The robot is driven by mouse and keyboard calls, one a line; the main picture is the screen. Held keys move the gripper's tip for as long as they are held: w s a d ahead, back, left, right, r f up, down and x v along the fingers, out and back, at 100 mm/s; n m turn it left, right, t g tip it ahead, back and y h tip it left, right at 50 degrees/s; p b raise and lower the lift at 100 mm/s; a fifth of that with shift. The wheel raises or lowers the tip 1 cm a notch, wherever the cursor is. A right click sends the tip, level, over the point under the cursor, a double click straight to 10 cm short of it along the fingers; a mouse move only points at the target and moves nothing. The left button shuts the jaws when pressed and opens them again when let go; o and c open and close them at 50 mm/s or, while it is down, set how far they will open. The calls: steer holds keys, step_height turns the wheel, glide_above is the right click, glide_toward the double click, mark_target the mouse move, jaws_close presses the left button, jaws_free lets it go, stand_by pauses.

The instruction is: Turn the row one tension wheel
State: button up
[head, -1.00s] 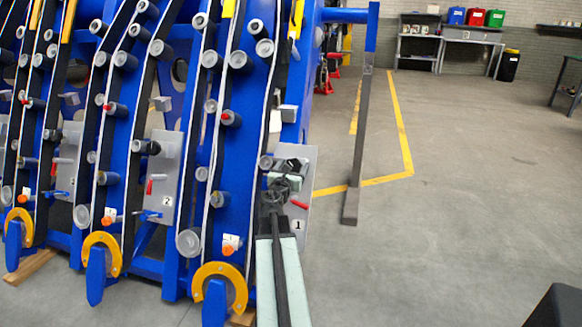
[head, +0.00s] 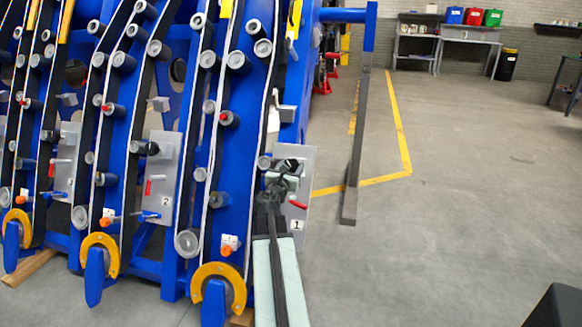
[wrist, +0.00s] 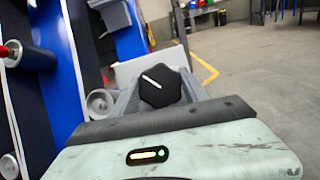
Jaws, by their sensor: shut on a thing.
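The row one tension wheel (wrist: 160,87) is a black, faceted knob with a white line on its face. In the wrist view it sits between the two grey fingers of my gripper (wrist: 158,92), which is shut on it. The white line slants down to the right. In the head view my gripper (head: 284,174) is in front of the grey plate labelled 1 (head: 307,165). There my arm and gripper hide most of the wheel. A red lever (head: 298,204) is on the same plate, just below and right of my gripper.
The blue harvester frame (head: 234,150) with rollers and dark belts fills the left. A plate labelled 2 (head: 160,185) is further left. A grey upright post (head: 355,150) stands right of the plate. The floor to the right is mostly clear, with a workbench (head: 468,35) far back.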

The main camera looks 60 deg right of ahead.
steer(key=shift+w+a+m, duration=0.1)
steer(key=shift+w+m, duration=0.05)
steer(key=shift+m, duration=0.35)
steer(key=m+g+p, duration=0.1)
steer(key=m, duration=0.2)
steer(key=m+g, duration=0.2)
steer(key=m, duration=0.1)
steer(key=shift+w+r+g+p, duration=0.1)
steer(key=shift+g+p, duration=0.2)
steer(key=shift+p, duration=0.05)
steer(key=m+g+y+p, duration=0.1)
steer(key=m+g+p, duration=0.1)
steer(key=m, duration=0.2)
steer(key=shift+m, duration=0.3)
steer(key=shift+m+g+y+p, duration=0.4)
steer(key=shift+m+g, duration=0.1)
steer(key=shift+m, duration=0.5)
steer(key=o, duration=1.4)
